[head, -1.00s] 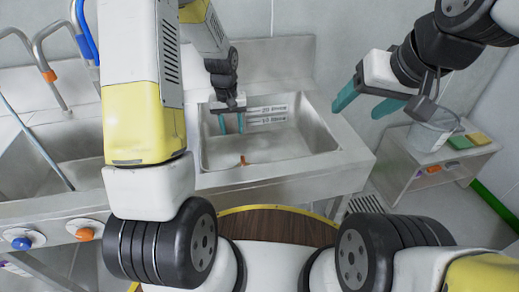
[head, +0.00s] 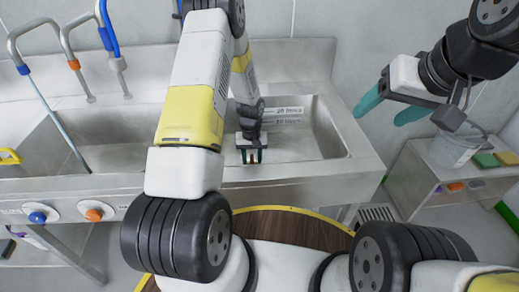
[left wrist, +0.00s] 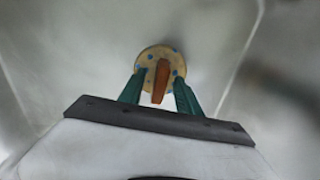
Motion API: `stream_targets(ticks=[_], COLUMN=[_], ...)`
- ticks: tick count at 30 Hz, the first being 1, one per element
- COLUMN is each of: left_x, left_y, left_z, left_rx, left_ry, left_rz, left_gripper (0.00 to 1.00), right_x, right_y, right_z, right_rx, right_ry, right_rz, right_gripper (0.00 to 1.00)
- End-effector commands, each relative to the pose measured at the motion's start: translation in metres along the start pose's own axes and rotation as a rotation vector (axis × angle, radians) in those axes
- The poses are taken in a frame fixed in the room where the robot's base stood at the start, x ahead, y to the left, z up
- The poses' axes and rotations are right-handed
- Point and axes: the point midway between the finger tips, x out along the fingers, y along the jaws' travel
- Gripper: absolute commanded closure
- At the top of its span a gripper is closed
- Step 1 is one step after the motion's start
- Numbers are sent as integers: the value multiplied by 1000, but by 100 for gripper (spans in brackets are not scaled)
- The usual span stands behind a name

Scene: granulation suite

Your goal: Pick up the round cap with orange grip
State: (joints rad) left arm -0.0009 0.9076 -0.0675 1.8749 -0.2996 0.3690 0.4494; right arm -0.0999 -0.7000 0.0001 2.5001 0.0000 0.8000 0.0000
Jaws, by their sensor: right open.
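The round cap is pale tan with blue dots (left wrist: 146,57) and has an upright orange grip (left wrist: 160,80). It lies in the right basin of the steel sink (head: 310,145). In the head view only a bit of the orange grip (head: 254,157) shows. My left gripper (head: 252,156) is down in the basin, with one teal finger on each side of the grip. In the left wrist view a gap shows between the grip and each finger, so the gripper looks open. My right gripper (head: 388,110) is open and empty in the air right of the sink.
Sink walls surround my left gripper, with a marked label (head: 289,115) on the back wall. Taps (head: 62,50) stand at the left. A low cabinet (head: 425,170) at right holds a grey bucket (head: 453,150) and sponges. A round wooden top (head: 290,228) is in front.

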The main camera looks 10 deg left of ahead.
Motion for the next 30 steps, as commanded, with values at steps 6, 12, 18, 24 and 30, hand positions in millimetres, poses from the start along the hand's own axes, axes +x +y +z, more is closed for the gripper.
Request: stream_targets(ticks=[6, 12, 18, 24, 30], left_x=[2, 2, 1, 1, 1], left_y=[0, 0, 0, 0, 0], left_z=[0, 0, 0, 0, 0], left_rx=[0, 1, 1, 1, 1], left_ry=[0, 0, 1, 1, 1], left_rz=[0, 0, 0, 0, 0], left_gripper=[60, 93, 100, 100, 100], right_x=[0, 0, 0, 0, 0], right_y=[0, 0, 0, 0, 0], right_z=[0, 0, 0, 0, 0], right_rx=[0, 0, 0, 0, 0], right_ry=[0, 0, 0, 0, 0], right_rz=[0, 0, 0, 0, 0], right_gripper=[33, 33, 33, 33, 33])
